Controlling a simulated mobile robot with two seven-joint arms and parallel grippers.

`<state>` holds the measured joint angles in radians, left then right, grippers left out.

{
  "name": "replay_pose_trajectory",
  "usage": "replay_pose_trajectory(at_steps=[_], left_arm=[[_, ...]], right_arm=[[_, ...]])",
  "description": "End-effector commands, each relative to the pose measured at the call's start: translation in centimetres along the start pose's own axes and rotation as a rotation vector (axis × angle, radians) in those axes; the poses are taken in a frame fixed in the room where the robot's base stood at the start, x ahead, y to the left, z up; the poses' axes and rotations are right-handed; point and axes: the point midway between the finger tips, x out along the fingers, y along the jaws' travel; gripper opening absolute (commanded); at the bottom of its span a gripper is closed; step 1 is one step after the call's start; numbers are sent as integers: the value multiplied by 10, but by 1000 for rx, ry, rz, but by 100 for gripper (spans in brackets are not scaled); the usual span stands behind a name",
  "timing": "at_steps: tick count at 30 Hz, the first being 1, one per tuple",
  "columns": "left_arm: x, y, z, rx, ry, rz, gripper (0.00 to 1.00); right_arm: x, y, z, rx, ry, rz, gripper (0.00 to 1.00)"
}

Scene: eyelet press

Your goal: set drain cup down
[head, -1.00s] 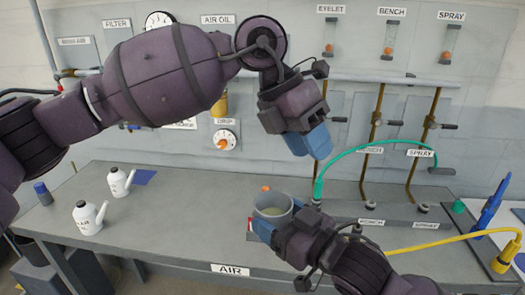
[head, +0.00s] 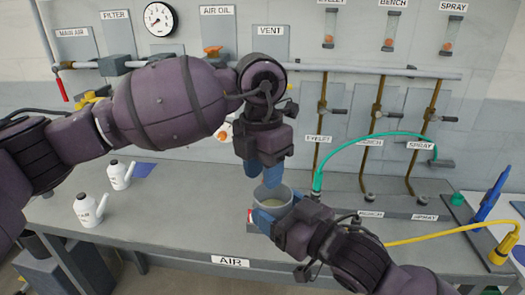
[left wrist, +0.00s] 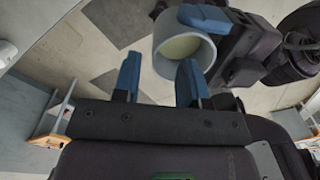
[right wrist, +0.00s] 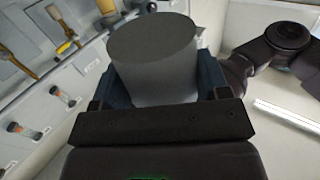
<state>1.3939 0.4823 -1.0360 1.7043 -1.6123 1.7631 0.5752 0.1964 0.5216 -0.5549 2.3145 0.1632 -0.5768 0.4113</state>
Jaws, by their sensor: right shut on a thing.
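The drain cup (head: 272,197) is a grey open cup with pale liquid in it. In the right wrist view, the cup's plain grey body (right wrist: 155,68) fills the space between the fingers. My left gripper (head: 262,171) is open and empty, pointing down just above and behind the cup. In the left wrist view, its blue fingers (left wrist: 158,82) are apart, and the cup (left wrist: 172,52) lies just past them.
The grey bench (head: 160,215) has free room at its left and middle. Two white oil cans (head: 90,209) stand at the left. A green hose (head: 350,147) and a yellow hose (head: 435,240) lie to the right. The wall panel (head: 310,60) carries pipes, valves and a gauge (head: 160,19).

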Motion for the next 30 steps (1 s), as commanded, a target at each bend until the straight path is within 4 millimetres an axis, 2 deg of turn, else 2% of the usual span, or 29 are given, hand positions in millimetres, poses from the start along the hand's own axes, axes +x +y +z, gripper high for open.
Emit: replay_pose_trajectory(at_steps=[6,12,18,26,30], left_arm=[[35,0,0,1,2,-2,39],[56,-1,0,2,1,-2,39],[65,0,0,2,-1,0,39],[65,0,0,1,-1,0,39],[65,0,0,1,-1,0,18]], right_arm=[[0,0,0,0,0,0,45],[0,0,0,0,0,0,45],[0,0,0,0,1,0,45],[0,0,0,0,0,0,45],[0,0,0,0,0,0,45]])
